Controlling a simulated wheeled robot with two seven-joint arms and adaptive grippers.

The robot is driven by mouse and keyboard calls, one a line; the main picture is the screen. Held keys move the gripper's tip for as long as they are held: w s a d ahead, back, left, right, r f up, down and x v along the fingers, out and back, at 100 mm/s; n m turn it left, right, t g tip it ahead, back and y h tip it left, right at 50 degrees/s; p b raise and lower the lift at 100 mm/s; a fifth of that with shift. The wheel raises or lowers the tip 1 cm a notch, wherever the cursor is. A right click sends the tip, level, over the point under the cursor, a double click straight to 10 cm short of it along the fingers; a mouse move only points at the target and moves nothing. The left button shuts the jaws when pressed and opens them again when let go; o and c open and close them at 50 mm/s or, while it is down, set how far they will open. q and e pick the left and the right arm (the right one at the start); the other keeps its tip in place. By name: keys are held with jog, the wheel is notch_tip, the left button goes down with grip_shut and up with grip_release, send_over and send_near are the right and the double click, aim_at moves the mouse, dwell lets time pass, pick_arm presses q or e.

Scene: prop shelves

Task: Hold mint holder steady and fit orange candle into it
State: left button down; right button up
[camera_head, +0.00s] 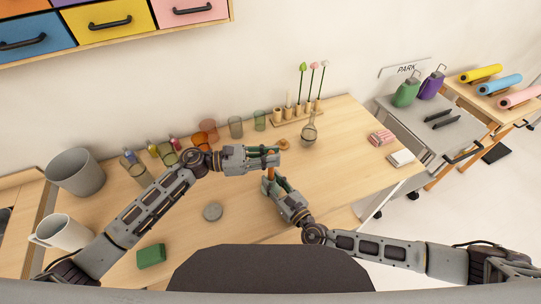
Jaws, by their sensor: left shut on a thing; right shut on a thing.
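My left gripper (272,158) is shut near the middle of the table, just above my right gripper (272,184) in the picture. An orange piece, seemingly the orange candle (271,173), shows between the two grippers. Another small orange-brown patch (282,144) shows at the far side of the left fingertips, and I cannot tell whether it belongs to the candle. My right gripper is shut low over the table. The mint holder is hidden or too small to make out among the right fingers. I cannot tell whether the candle sits inside it.
A wooden rack (287,120) with several stems stands at the back. A glass vessel (309,135) stands in front. Several coloured cups (236,127) line the wall side.

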pick_arm(q)
jog(key=shift+f, duration=0.85)
dwell(0.8)
jog(key=c, duration=1.3)
grip_release()
jog(key=shift+a, duration=0.15)
jog(key=shift+s+a, duration=0.25)
jog(key=shift+a, duration=1.7)
jog(key=shift+s+a, duration=0.2)
jog(key=shift+a, duration=1.75)
jog(key=shift+s+a, duration=0.25)
jog(key=shift+a, duration=1.7)
pick_arm(e)
jog(key=o, duration=1.2)
